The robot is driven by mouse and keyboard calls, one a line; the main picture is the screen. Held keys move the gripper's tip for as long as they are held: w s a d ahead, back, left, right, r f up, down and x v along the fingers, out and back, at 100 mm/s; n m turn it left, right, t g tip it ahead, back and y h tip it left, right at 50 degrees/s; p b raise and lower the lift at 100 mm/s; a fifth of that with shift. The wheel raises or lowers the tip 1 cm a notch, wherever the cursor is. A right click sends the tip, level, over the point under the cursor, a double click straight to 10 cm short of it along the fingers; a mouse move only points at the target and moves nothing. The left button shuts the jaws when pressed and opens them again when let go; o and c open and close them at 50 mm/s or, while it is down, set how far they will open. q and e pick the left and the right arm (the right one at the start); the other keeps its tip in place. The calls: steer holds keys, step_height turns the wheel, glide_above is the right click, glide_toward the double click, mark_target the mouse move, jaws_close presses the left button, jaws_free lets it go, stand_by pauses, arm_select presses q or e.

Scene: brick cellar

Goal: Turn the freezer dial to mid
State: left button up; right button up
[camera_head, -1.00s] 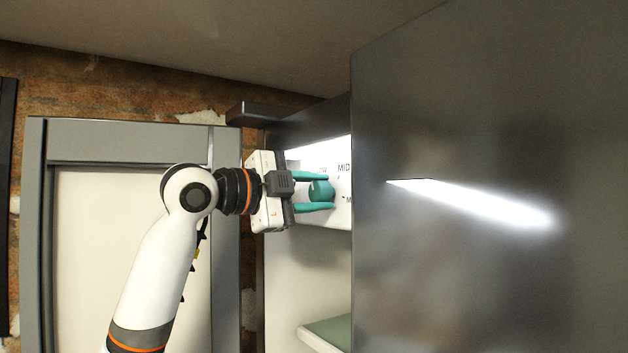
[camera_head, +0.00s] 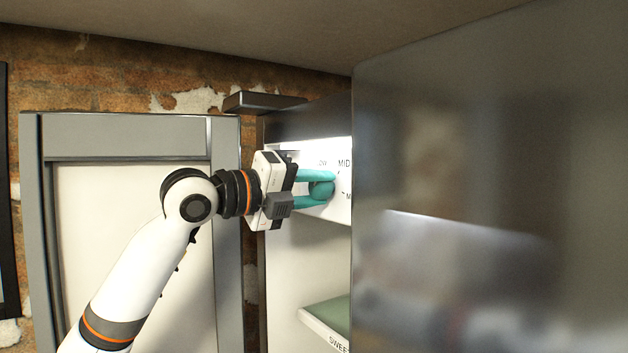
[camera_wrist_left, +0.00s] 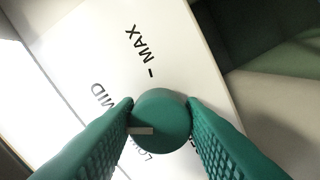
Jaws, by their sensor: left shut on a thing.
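The freezer dial (camera_head: 321,189) is a round teal knob on a white panel (camera_head: 344,211) inside the open freezer. My left gripper (camera_head: 324,188) has its teal fingers on either side of the dial, shut on it. In the left wrist view the dial (camera_wrist_left: 165,118) sits between the two fingertips (camera_wrist_left: 160,117). A pale pointer mark on it faces left and slightly down, between the MID and LOW labels. MAX (camera_wrist_left: 140,45) is in clear view; MID (camera_wrist_left: 104,96) and LOW are partly covered by the left finger. My right gripper is not in view.
A large dark glossy door (camera_head: 490,200) fills the right side, close beside the dial panel. A shelf with a green top (camera_head: 330,313) lies below the panel. A grey-framed pale door (camera_head: 130,150) stands at the left before a brick wall.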

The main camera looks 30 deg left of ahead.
arm_select(q)
steer(key=shift+f+m, duration=0.15)
steer(key=shift+m, duration=0.35)
steer(key=o, duration=1)
steer(key=shift+s, duration=0.1)
steer(key=b+v, duration=0.4)
steer(key=v, duration=0.8)
steer(key=shift+b, duration=0.3)
